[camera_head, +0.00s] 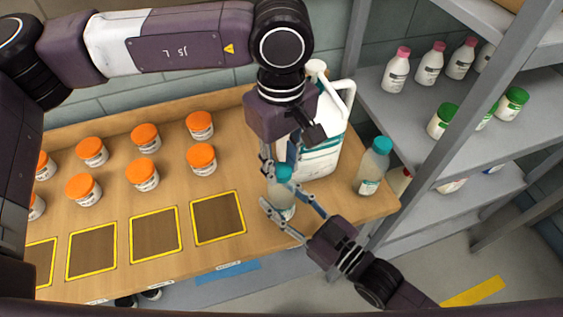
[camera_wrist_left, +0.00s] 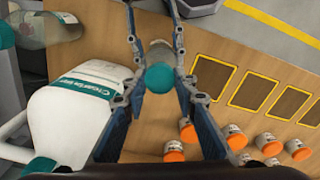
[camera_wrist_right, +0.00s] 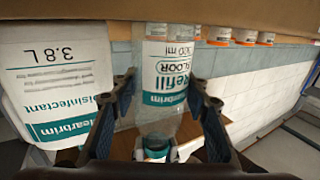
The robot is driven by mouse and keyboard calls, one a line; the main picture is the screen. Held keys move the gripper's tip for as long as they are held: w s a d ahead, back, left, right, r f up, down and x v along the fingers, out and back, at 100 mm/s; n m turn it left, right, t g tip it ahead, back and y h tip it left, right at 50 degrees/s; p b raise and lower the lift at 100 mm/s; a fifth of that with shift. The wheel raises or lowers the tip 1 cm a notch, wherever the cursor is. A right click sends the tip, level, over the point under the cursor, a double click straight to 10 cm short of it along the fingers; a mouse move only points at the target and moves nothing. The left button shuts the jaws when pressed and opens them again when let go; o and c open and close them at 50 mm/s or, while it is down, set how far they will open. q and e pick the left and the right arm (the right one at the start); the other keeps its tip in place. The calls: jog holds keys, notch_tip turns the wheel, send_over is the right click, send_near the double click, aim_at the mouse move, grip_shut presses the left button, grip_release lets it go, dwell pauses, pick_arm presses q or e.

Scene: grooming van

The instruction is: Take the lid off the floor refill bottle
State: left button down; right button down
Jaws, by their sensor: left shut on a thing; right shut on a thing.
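The floor refill bottle (camera_head: 283,207) is a small clear bottle with a white and teal label reading "Refill FLOOR" in the right wrist view (camera_wrist_right: 167,85). It stands near the right end of the wooden table. Its teal lid (camera_head: 284,172) is at the top; the left wrist view shows it from above (camera_wrist_left: 160,77). My left gripper (camera_head: 281,165) comes down from above and is shut on the lid. My right gripper (camera_head: 284,199) reaches in from the lower right and is shut on the bottle's body. I cannot tell whether the lid is loose from the neck.
A large white disinfectant jug (camera_head: 322,155) stands close behind the bottle. Another teal-capped bottle (camera_head: 372,168) stands at the table's right corner. Several orange-lidded jars (camera_head: 145,173) and yellow-edged squares (camera_head: 218,217) lie to the left. Grey shelves (camera_head: 405,117) with bottles rise at the right.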

pick_arm(q)
jog(key=n, duration=1)
jog(key=shift+n, duration=0.3)
jog(key=n, duration=0.5)
jog(key=shift+r, duration=0.1)
jog(key=n, duration=0.3)
jog(key=shift+n, duration=0.3)
jog(key=n, duration=0.8)
jog(key=shift+n, duration=0.3)
jog(key=n, duration=0.9)
